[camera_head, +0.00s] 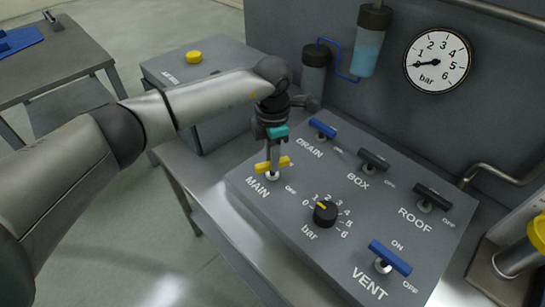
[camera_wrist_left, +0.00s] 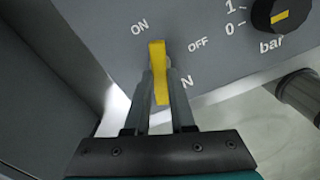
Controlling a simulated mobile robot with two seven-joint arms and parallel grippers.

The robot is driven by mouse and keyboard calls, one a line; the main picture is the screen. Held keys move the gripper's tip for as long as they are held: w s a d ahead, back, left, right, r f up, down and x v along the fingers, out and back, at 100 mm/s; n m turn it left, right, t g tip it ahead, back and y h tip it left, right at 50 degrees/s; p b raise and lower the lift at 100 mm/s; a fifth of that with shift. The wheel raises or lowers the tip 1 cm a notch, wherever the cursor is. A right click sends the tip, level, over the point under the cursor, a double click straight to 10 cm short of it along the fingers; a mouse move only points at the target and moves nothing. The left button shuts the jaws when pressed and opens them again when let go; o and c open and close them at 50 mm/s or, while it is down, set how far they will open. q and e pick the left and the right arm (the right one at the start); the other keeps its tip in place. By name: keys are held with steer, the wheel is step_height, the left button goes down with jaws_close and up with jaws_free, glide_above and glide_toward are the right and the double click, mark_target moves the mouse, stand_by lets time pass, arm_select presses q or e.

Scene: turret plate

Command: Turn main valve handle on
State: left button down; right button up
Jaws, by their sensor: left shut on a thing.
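The yellow main valve handle (camera_head: 264,168) is on the sloped grey panel (camera_head: 335,270) above the word MAIN. In the left wrist view the handle (camera_wrist_left: 158,72) runs nearly up and down, its far end between the ON and OFF marks and nearer ON. My left gripper (camera_head: 272,160) comes down on it from above, with its fingers (camera_wrist_left: 160,85) shut on either side of the handle. In the head view the gripper hides part of the handle, and I cannot see its ON mark there. My right gripper is not in view.
Blue DRAIN (camera_head: 323,128) and VENT (camera_head: 390,257) handles, black BOX (camera_head: 374,158) and ROOF (camera_head: 432,196) handles and a black bar knob (camera_head: 325,213) share the panel. A box with a yellow button (camera_head: 193,57) stands at left.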

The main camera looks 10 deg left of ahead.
arm_select(q)
steer(key=shift+n, duration=2.2)
steer(key=c, duration=0.8)
jaws_free()
steer(key=shift+o, duration=0.2)
steer(key=shift+r, duration=0.1)
step_height(320, 180, up, 15)
